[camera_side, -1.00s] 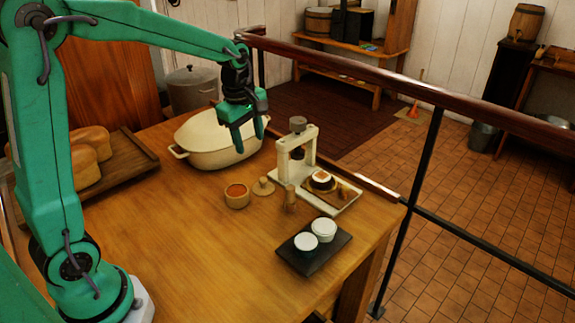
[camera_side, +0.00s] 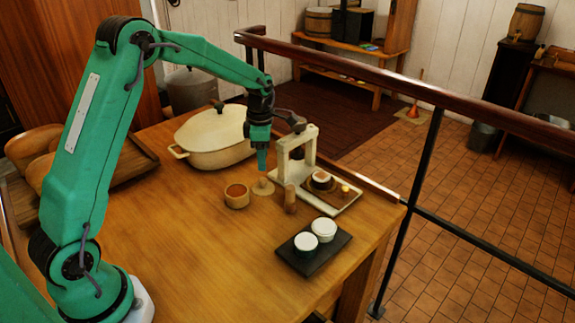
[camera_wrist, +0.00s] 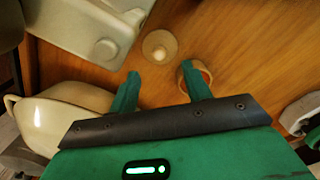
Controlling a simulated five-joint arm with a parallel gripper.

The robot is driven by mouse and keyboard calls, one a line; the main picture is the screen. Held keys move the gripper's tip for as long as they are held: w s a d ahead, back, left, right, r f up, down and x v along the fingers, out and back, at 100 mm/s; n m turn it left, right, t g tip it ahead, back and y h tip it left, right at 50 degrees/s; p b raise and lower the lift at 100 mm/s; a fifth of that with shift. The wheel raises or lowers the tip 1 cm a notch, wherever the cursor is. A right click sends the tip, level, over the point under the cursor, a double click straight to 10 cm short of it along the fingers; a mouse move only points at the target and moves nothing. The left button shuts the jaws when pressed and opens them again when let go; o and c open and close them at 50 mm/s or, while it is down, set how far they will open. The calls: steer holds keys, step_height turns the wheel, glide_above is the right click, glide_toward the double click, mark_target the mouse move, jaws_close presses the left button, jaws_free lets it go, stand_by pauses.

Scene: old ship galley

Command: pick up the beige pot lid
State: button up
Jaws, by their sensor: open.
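The small pot (camera_wrist: 207,71) is partly hidden behind the right finger there.
A cream press (camera_side: 310,150) and a wooden pestle-like piece (camera_side: 290,199) stand close on the right. A dark tray (camera_side: 325,254) with two white-topped cups is nearer front. The front-left table is clear.

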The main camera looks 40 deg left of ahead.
mark_target(263, 179)
steer(key=shift+f, duration=1.05)
steer(key=shift+f, duration=0.1)
steer(key=shift+a+f, duration=0.15)
steer(key=shift+f, duration=2.35)
steer(key=shift+c, duration=0.2)
jaws_close()
